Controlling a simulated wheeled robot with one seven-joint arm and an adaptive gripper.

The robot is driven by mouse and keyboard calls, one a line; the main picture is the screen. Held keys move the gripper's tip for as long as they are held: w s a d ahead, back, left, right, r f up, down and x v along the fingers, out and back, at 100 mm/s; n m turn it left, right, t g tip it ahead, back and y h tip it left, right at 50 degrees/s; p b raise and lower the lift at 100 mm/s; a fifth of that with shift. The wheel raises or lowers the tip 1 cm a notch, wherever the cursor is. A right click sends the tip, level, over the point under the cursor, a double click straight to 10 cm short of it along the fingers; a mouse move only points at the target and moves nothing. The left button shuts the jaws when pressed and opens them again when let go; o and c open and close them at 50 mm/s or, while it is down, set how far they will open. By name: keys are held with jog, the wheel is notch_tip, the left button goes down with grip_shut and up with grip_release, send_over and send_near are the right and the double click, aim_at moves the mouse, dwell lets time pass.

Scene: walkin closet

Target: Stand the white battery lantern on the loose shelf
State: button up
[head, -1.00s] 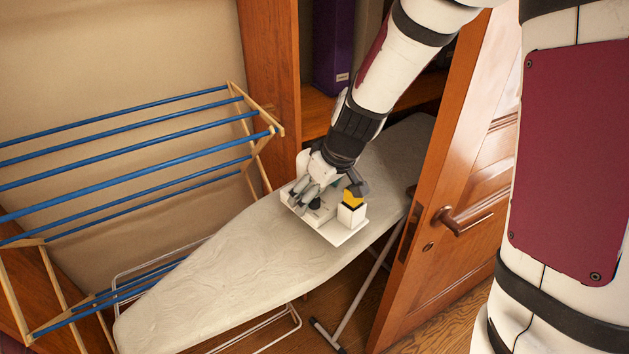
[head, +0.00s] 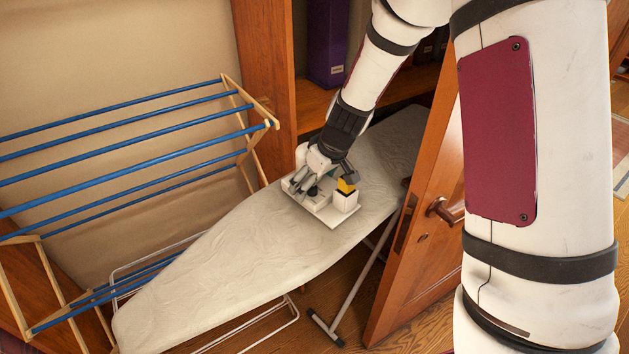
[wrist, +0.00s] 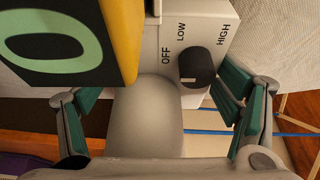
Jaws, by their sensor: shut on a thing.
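The white battery lantern (head: 346,203) shows as a flat white piece with a white block and yellow part, at my gripper (head: 325,182) over the ironing board. In the wrist view the lantern's white face (wrist: 178,40) carries a black knob (wrist: 197,66) and the words OFF, LOW and HIGH. A yellow and black part with a green ring (wrist: 58,42) is beside it. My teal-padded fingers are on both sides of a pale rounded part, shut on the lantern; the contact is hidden. I cannot tell whether the lantern touches the ironing board. I cannot pick out the loose shelf.
The pale ironing board (head: 235,258) lies under my gripper. A drying rack (head: 115,175) with blue rods stands left. An open wooden door (head: 420,245) stands right, close to my arm. A wooden closet shelf (head: 311,105) with a purple box (head: 326,45) is behind.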

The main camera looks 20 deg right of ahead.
jog(key=shift+f, duration=0.1)
jog(key=o, duration=1.5)
jog(key=shift+o, duration=0.2)
